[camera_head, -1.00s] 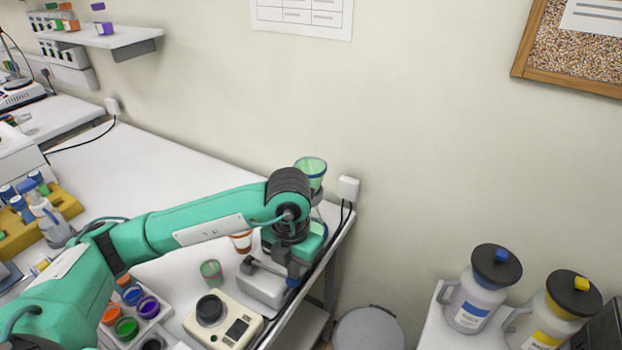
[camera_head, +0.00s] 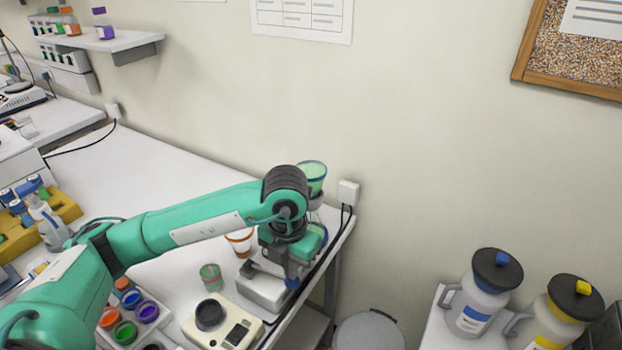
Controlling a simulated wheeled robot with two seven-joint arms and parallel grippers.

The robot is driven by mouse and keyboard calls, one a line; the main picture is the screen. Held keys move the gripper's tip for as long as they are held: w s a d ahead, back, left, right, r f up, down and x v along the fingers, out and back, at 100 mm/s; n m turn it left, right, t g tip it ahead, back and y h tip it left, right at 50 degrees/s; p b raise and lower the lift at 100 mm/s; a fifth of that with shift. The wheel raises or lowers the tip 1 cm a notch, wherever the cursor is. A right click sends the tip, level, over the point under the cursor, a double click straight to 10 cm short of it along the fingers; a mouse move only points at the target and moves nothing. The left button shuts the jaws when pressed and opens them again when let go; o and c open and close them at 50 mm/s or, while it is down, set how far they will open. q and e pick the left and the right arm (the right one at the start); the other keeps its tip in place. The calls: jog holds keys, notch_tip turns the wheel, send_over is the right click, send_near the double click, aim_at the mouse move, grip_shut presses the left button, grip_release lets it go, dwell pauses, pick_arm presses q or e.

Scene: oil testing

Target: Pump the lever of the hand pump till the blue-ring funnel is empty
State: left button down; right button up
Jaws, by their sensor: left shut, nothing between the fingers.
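The blue-ring funnel (camera_head: 315,172) stands behind my left wrist near the wall, with pale green showing inside its clear cup. How much it holds I cannot tell, as my arm covers part of it. The hand pump (camera_head: 265,288) seems to be the light grey block below my left gripper, at the bench's right edge. A dark grey bar (camera_head: 262,272), perhaps its lever, lies over it. My left gripper (camera_head: 292,280) points down beside the block, shut, with nothing seen between its fingers. Whether it touches the lever I cannot tell. My right gripper is out of view.
A cream device with a black dial (camera_head: 210,315), a green-tinted cup (camera_head: 210,277) and an orange-banded cup (camera_head: 240,243) stand close by. A tray of coloured jars (camera_head: 137,312) is at the lower left. Cables run along the bench's right edge. Two jugs (camera_head: 483,292) stand at the right.

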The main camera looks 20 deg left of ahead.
pick_arm(q)
jog(key=shift+a+r+p, duration=0.25)
jog(key=shift+r+p, duration=0.15)
jog(key=shift+r, duration=0.5)
jog(key=shift+a+r+p, duration=0.2)
jog(key=shift+r+p, duration=0.2)
jog(key=shift+r, duration=0.5)
jog(key=shift+a+r+p, duration=0.25)
jog(key=shift+r+p, duration=0.15)
jog(key=shift+r, duration=0.5)
jog(key=shift+w+f, duration=0.1)
jog(key=shift+f+b, duration=1)
jog(key=shift+b, duration=0.1)
jog(key=shift+r, duration=0.15)
jog(key=shift+d+f+b, duration=0.45)
jog(key=shift+f+b, duration=0.1)
jog(key=shift+f, duration=0.25)
